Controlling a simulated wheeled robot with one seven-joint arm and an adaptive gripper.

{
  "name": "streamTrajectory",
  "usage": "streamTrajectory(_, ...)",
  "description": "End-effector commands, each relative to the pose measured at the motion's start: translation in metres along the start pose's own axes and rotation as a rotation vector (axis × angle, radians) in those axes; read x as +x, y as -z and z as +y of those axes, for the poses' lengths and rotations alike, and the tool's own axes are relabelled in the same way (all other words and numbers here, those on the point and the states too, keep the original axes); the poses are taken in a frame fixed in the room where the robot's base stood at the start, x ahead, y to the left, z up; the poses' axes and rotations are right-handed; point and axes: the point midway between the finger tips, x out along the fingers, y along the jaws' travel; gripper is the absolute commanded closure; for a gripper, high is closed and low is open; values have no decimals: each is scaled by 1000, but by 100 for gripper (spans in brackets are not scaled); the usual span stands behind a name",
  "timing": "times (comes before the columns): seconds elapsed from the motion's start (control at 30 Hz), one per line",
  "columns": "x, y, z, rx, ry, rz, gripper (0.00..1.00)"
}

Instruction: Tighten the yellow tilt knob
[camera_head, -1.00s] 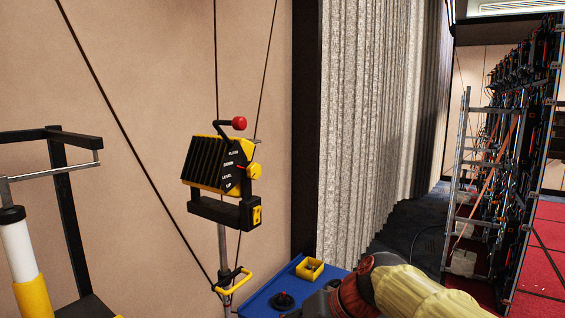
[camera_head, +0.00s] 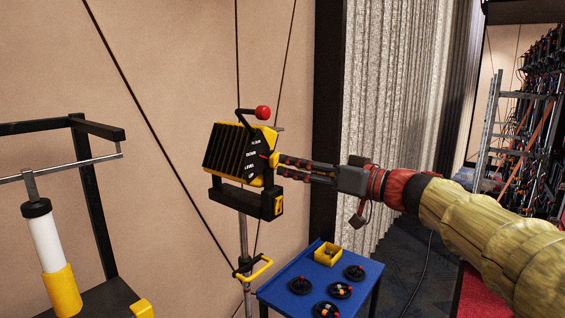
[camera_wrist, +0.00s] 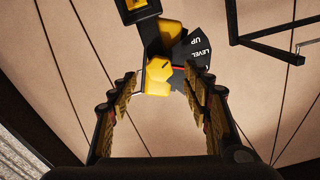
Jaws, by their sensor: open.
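The yellow tilt knob (camera_head: 274,160) sticks out from the right side of a black-and-yellow finned lamp head (camera_head: 232,150) on a thin stand. In the wrist view the knob (camera_wrist: 158,70) is faceted, with a dark line on its face, beside a black dial plate (camera_wrist: 195,48) lettered LEVEL and UP. My gripper (camera_head: 281,166) reaches in from the right with its fingertips at the knob. In the wrist view my gripper (camera_wrist: 163,76) is open, one finger on each side of the knob. I cannot tell whether the tips are beside it or just short of it.
A red ball-ended lever (camera_head: 263,112) stands above the lamp head. A yellow handle (camera_head: 255,268) is lower on the stand. A black frame (camera_head: 92,190) stands at left.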

Motion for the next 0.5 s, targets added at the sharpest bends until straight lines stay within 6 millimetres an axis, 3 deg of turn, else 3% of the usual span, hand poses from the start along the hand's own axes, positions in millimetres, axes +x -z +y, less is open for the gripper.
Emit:
streamTrajectory(0.2,34,0,0,4,2,-1,51)
streamTrajectory(0.5,50,-1,0,2,-1,-1,51)
